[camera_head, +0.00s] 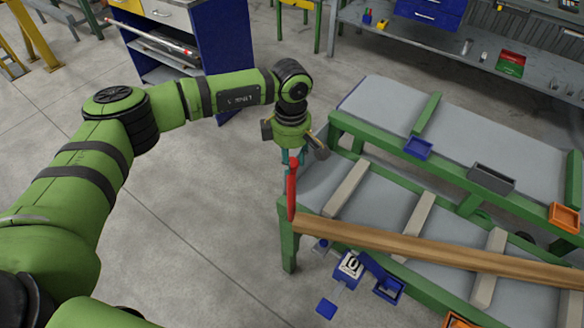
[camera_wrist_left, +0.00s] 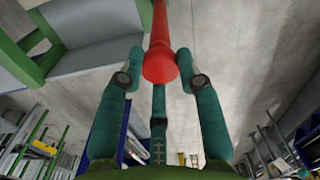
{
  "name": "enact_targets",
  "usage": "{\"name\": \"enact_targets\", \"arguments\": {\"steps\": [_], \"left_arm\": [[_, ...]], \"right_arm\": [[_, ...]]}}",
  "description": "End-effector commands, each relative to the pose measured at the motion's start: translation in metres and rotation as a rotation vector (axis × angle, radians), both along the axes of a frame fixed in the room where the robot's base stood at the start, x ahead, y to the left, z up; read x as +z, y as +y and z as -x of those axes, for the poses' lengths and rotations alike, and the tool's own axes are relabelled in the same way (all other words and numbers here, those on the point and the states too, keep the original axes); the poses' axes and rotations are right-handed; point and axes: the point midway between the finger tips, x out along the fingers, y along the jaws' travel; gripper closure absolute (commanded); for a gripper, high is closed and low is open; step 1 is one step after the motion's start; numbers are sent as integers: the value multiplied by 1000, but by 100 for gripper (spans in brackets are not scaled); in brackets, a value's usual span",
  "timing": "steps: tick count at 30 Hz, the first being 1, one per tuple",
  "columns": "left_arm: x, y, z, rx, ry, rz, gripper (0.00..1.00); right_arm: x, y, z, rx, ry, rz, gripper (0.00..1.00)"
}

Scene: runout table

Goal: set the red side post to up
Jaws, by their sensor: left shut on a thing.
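The red side post (camera_head: 291,195) stands upright at the near left corner of the green-framed runout table (camera_head: 288,245). My left gripper (camera_head: 293,160) points down from above and is shut on the post's rounded top end. In the left wrist view the red post (camera_wrist_left: 160,62) sits between the teal fingers of my left gripper (camera_wrist_left: 160,72). The fingers hide part of its top in the head view. My right gripper is not in view.
A long wooden beam (camera_head: 420,248) lies across several pale slats, its left end close to the post. Small bins (camera_head: 492,178) sit on the raised back shelf. A blue box (camera_head: 385,282) is by the front side. Bare floor (camera_head: 200,240) lies left of the table.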

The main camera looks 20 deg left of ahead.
Motion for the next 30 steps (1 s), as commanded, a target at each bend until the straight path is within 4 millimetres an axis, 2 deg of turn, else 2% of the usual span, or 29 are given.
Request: {"name": "enact_targets", "arguments": {"steps": [1, 14, 15, 16, 17, 26, 30], "left_arm": [[4, 7, -2, 10, -4, -15, 100], [12, 7, -3, 11, -8, -12, 100], [12, 7, -4, 12, -8, -12, 57], [12, 7, -4, 12, -9, -12, 45], [12, 7, -4, 12, -9, -12, 40], [10, 3, -1, 4, -4, -6, 40], [19, 2, -1, 3, -4, -4, 40]], "right_arm": [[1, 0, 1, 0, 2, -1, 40], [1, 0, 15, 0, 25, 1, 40], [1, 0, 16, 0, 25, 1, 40], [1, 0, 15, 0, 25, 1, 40], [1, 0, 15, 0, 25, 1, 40], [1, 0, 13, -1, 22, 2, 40], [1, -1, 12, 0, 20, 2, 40]]}}
